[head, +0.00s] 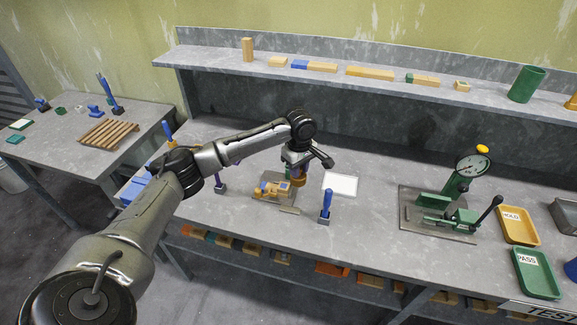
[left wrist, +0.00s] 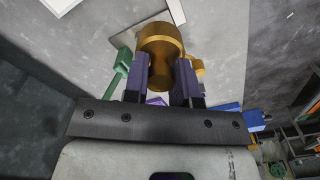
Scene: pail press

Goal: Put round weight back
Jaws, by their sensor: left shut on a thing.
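The round weight (left wrist: 161,42) is a brass-coloured cylinder. In the left wrist view my left gripper (left wrist: 172,82) is shut on it, with a purple finger on each side. In the head view my left gripper (head: 298,166) hangs over the bench (head: 370,215), just behind a grey plate (head: 262,200) that carries a yellow device (head: 272,188). The weight is small and mostly covered by the gripper there; whether it touches anything below is unclear. My right gripper is not in view.
A blue-handled tool (head: 326,203) stands upright near the gripper, with a white card (head: 341,184) behind it. A green press (head: 455,205) stands further right, beside a yellow tray (head: 518,226) and a green tray (head: 538,273). A shelf (head: 330,78) with blocks runs along the back.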

